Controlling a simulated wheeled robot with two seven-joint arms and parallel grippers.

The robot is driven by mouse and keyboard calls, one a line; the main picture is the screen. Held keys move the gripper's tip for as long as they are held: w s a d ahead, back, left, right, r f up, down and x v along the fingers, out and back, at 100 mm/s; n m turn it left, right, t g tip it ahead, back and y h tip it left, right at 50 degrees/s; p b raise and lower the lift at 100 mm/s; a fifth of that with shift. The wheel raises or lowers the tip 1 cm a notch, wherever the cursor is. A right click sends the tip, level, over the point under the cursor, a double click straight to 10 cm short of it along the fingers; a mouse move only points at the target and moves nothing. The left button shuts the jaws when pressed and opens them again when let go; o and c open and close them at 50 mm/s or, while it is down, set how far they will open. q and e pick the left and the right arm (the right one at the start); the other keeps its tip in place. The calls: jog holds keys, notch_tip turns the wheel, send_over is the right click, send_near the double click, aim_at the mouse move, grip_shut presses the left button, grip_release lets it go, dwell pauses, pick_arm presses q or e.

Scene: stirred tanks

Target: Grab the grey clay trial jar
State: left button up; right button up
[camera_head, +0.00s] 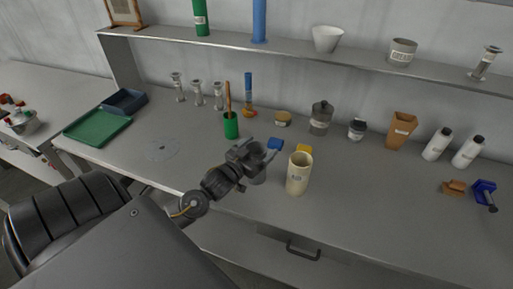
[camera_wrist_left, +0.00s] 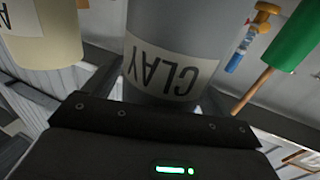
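The grey jar (camera_head: 259,177) stands on the bench at the middle of the head view, partly hidden by my left gripper. In the left wrist view the grey jar (camera_wrist_left: 185,28) is very close and fills the upper middle; its white label reads CLAY, upside down. My left gripper (camera_head: 258,157) is right at the jar, its fingers beside the jar's upper part. My right gripper is not in view.
A cream labelled jar (camera_head: 298,176) stands close to the right of the grey jar. A green cup (camera_head: 231,127) with a wooden handle is behind left. Small blue (camera_head: 275,143) and yellow (camera_head: 304,149) pieces show nearby.

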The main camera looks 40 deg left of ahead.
pick_arm(q)
jog(key=c, duration=1.2)
jog(key=shift+r, duration=0.15)
